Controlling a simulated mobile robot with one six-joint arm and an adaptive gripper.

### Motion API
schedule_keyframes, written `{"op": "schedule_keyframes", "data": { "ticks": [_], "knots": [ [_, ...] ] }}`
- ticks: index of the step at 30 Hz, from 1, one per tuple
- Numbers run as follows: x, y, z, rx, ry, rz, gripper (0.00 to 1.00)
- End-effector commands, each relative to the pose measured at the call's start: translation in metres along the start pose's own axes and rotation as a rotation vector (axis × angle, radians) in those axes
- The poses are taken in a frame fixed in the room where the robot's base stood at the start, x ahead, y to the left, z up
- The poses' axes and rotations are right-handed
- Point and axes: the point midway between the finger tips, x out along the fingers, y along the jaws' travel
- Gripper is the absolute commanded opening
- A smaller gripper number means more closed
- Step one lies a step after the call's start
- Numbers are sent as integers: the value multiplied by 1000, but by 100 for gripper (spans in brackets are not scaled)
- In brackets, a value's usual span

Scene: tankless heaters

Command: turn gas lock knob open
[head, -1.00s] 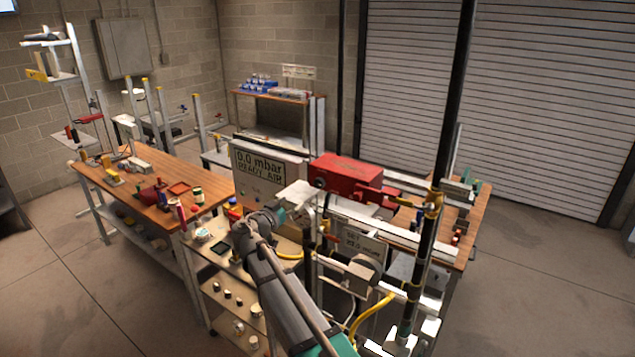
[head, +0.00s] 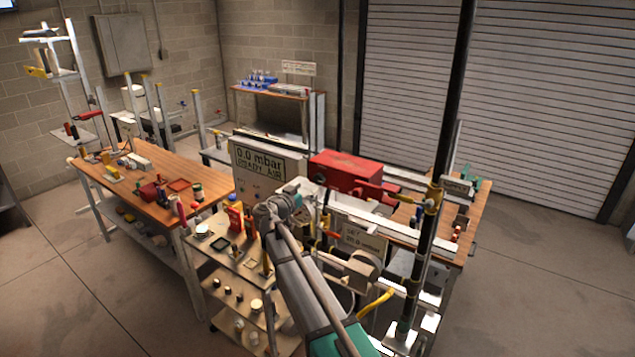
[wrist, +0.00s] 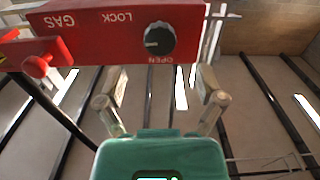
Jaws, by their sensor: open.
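The red gas lock box (head: 345,170) stands behind the workbench's front rail in the head view. In the wrist view the box (wrist: 95,38) fills the top, with GAS, LOCK and OPEN lettered upside down. Its round black knob (wrist: 160,38) has a pale mark on its left side, toward neither word clearly. My gripper (wrist: 162,85) is open and empty, its two fingers spread below the knob in the picture and apart from it. In the head view my arm covers part of the bench, and the fingertips are hard to make out.
A red lever-like part (wrist: 38,64) juts from the box's left in the wrist view. A grey display panel (head: 258,168) reading 0.0 mbar stands left of the box. A tall black pipe (head: 445,120) with yellow fittings rises at right. A wooden bench (head: 150,185) stands left.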

Motion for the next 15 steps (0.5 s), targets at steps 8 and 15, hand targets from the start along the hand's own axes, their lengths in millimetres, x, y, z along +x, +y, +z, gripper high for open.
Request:
{"op": "schedule_keyframes", "data": {
  "ticks": [8,15],
  "knots": [
    [42,-1,0,0,0,2,87],
    [60,0,0,0,0,1,87]
  ]
}}
